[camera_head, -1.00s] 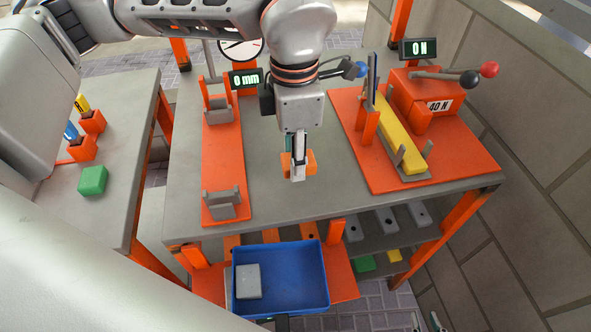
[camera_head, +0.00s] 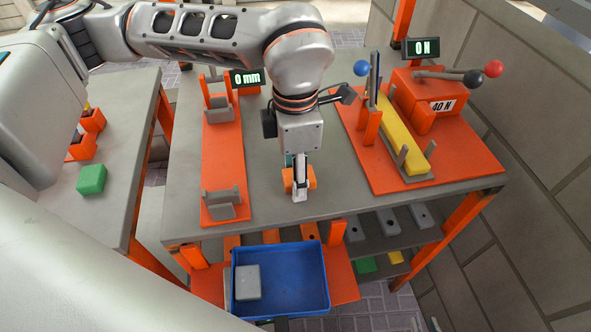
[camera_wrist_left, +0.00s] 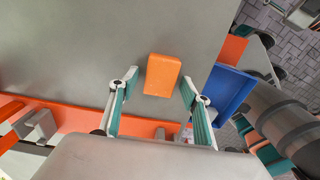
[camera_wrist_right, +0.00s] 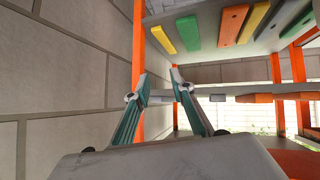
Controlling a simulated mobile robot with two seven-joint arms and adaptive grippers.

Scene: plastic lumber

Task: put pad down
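The orange pad (camera_head: 312,178) lies on the grey table top (camera_head: 262,150), between the two orange base plates. In the left wrist view the pad (camera_wrist_left: 162,76) is flat on the grey surface. My left gripper (camera_head: 300,190) is over it, pointing down. Its fingertips (camera_wrist_left: 159,80) are apart on either side of the pad, with a small gap showing at the sides. In the right wrist view my right gripper (camera_wrist_right: 159,78) has its fingers apart with nothing between them.
A long orange plate with grey supports (camera_head: 222,150) is at left. A press with a yellow bar (camera_head: 400,135) is at right. A blue tray (camera_head: 310,300) holding a grey block (camera_head: 247,283) is below the front edge. A green block (camera_head: 91,179) is on the side table.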

